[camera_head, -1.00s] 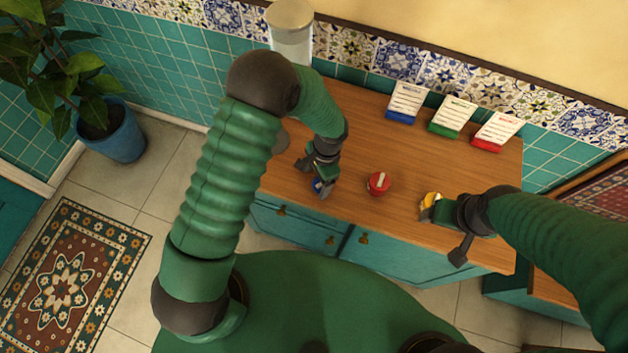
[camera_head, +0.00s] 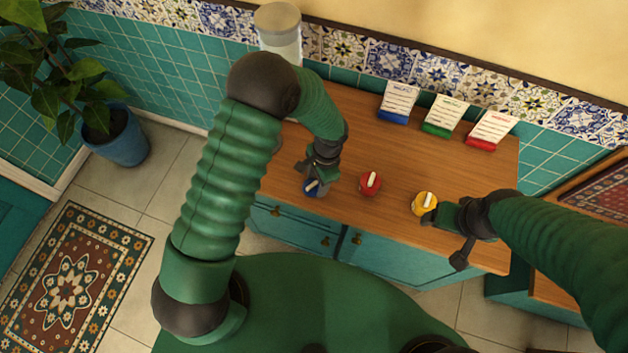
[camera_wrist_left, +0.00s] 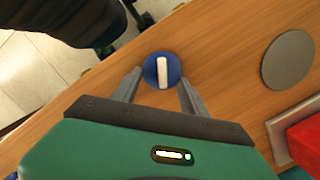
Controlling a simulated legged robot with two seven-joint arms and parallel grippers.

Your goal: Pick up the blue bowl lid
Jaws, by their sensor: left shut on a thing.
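The blue bowl lid (camera_head: 314,188) is a round blue disc with a white bar handle, near the front edge of the wooden counter. It also shows in the left wrist view (camera_wrist_left: 153,72). My left gripper (camera_head: 310,178) reaches down over it and is shut on it, one finger at each side. I cannot tell whether the lid is raised; any bowl under it is hard to make out. My right gripper (camera_head: 443,236) is open and empty, close to a yellow lid with a white handle (camera_head: 425,203).
A red lid with a white handle (camera_head: 370,184) sits between my grippers. Cards with blue (camera_head: 393,116), green (camera_head: 437,129) and red (camera_head: 481,144) bases stand along the wall. A pale cylinder (camera_head: 279,35) rises at the back left. The counter's middle (camera_head: 385,155) is clear.

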